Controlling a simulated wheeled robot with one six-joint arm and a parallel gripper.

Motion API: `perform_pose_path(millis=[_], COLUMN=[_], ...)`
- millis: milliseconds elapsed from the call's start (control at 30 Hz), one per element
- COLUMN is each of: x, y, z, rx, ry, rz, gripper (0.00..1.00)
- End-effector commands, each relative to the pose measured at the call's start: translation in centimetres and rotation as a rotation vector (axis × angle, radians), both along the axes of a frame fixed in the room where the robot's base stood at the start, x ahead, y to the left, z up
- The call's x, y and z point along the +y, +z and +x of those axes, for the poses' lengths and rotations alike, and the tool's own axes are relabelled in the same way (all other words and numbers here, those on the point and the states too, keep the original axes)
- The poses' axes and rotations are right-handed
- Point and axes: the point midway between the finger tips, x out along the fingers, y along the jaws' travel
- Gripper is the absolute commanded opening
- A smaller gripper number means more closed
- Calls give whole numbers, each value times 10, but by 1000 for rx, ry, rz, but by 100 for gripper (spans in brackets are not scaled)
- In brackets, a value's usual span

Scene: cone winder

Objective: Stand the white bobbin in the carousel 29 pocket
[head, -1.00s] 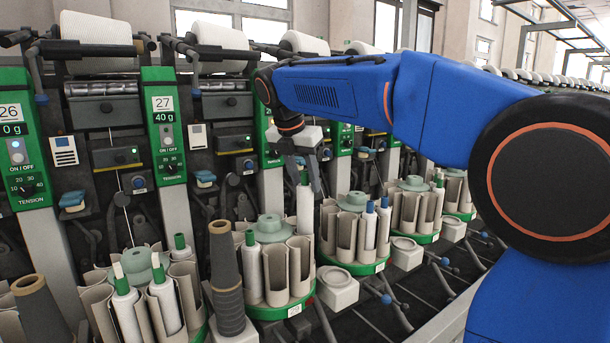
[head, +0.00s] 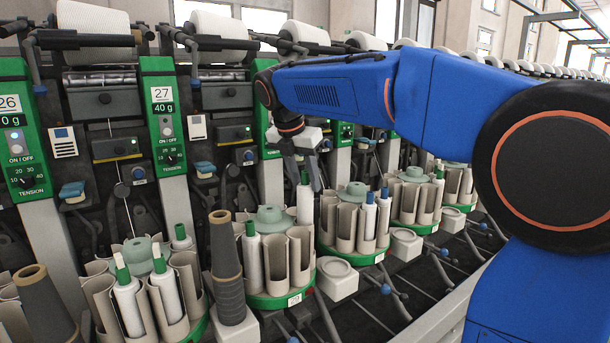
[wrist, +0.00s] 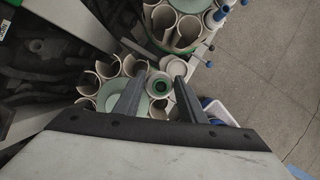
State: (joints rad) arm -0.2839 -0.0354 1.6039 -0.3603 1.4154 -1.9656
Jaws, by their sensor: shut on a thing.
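My gripper (head: 304,182) points down and is shut on the white bobbin (head: 305,206), which is upright with a green top. The bobbin is over the right back side of a carousel with a green base (head: 268,301). Its lower end is hidden behind the beige pocket walls, so I cannot tell how deep it sits. The carousel's label is too small to read surely. Another white bobbin with a green top (head: 251,255) stands in its left pocket.
A dark grey cone (head: 227,270) stands left of this carousel. A second carousel (head: 352,250) to the right holds blue-topped bobbins. A carousel at front left holds green-topped bobbins (head: 130,300). Winder panels (head: 163,115) stand close behind.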

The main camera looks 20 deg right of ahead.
Motion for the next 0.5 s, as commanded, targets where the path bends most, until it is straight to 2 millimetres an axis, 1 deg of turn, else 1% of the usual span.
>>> perform_pose_path(millis=[500], x=[0], y=[-24], z=[0], rx=[1], ry=[0], rz=[-1], gripper=[19])
